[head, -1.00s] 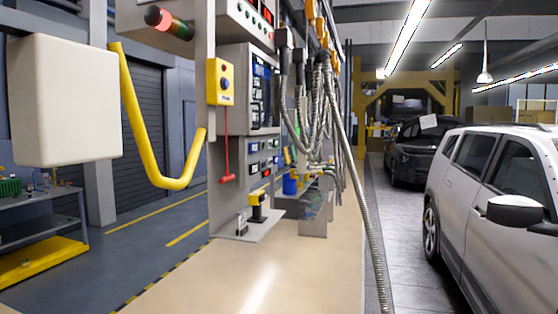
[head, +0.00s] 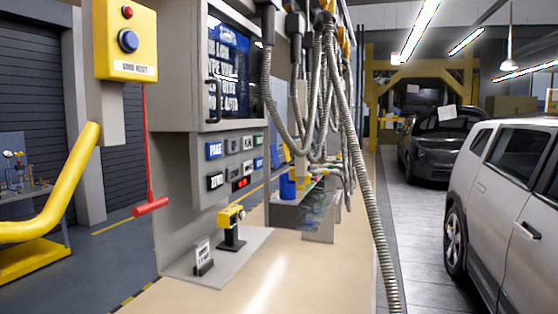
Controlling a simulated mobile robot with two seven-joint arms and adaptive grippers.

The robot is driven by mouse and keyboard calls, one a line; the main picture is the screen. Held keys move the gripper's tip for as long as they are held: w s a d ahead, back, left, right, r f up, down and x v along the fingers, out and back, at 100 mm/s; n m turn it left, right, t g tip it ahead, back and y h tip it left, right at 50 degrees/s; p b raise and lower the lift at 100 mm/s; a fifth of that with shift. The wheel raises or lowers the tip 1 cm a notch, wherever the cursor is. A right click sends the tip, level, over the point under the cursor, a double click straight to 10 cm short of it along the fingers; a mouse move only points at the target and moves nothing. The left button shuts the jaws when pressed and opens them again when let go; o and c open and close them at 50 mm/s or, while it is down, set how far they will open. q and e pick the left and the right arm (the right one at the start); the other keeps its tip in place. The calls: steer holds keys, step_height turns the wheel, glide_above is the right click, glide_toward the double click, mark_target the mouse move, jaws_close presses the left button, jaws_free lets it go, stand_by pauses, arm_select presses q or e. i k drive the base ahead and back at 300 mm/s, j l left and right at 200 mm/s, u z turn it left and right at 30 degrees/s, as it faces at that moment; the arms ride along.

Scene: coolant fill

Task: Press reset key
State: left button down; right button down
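A yellow box (head: 112,52) hangs at the upper left of the head view, on the near side of the grey station. It carries a round blue button (head: 128,41) and a small red button (head: 127,12) above it. A white label (head: 134,68) under the blue button seems to end in "RESET"; its first word is hard to read. Neither of my grippers is in view. Nothing covers the blue button.
A red cord with a red handle (head: 150,207) hangs below the box. A yellow curved tube (head: 52,205) is at left. Metal hoses (head: 365,190) hang at centre. A yellow scanner-like device (head: 231,218) stands on the ledge. A silver car (head: 505,200) is at right.

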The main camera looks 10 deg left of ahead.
mark_target(258, 162)
steer(key=i+l+z, duration=0.25)
steer(key=i, duration=1.95)
steer(key=j, duration=0.15)
